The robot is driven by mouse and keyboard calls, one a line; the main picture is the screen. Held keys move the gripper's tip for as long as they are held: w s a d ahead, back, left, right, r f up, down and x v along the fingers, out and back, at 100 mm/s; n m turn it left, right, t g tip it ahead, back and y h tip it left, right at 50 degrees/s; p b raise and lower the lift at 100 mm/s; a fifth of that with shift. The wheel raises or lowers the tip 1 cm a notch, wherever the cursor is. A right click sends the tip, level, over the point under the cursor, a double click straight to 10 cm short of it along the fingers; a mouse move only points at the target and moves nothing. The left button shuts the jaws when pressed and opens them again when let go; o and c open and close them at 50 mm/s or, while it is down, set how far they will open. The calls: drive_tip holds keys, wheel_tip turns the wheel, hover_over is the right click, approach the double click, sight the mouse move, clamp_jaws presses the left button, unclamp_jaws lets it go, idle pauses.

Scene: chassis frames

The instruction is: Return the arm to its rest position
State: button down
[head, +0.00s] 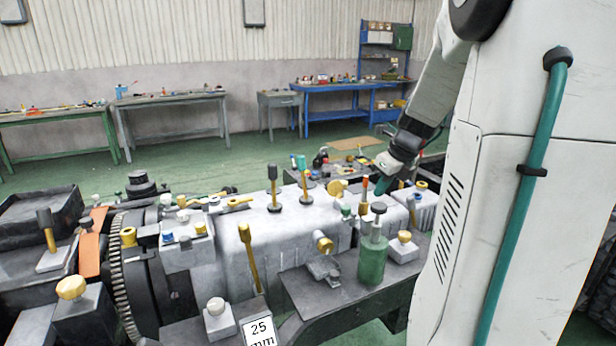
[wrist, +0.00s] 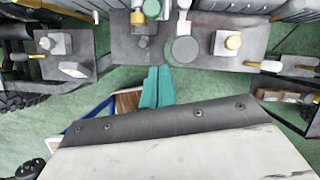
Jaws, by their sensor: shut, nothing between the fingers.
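My arm reaches down from the upper right in the head view, past my white body column. My gripper (head: 381,186) has teal fingers and hangs over the far side of the grey machine (head: 285,240), partly hidden behind the tools on it. In the wrist view my gripper (wrist: 156,88) shows its two teal fingers side by side, closed, with nothing held between them. Green floor shows around the fingers there, and a grey shelf with fittings lies beyond their tips.
A green bottle (head: 373,258) stands on the machine's near ledge. Several yellow-handled tools stand upright on the machine. An orange strap (head: 92,243) is at left. A blue workbench (head: 345,87) and grey benches line the back wall, with open green floor before them.

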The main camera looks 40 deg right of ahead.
drive_tip(key=s+a+n+g, duration=0.1)
drive_tip(key=s+a+n, duration=0.4)
drive_tip(key=a+n, duration=0.6)
drive_tip(key=s+a+r+n+g, duration=0.1)
drive_tip(key=s+a+n, duration=0.4)
drive_tip(key=a+n, duration=0.5)
drive_tip(key=s+a+r+n+g, duration=0.1)
drive_tip(key=s+a+n, duration=0.4)
drive_tip(key=a+n, duration=0.6)
drive_tip(key=n, duration=0.3)
drive_tip(key=shift+s+a+r+n, duration=0.2)
drive_tip(key=shift+s+a+n, duration=0.1)
drive_tip(key=shift+s, duration=0.05)
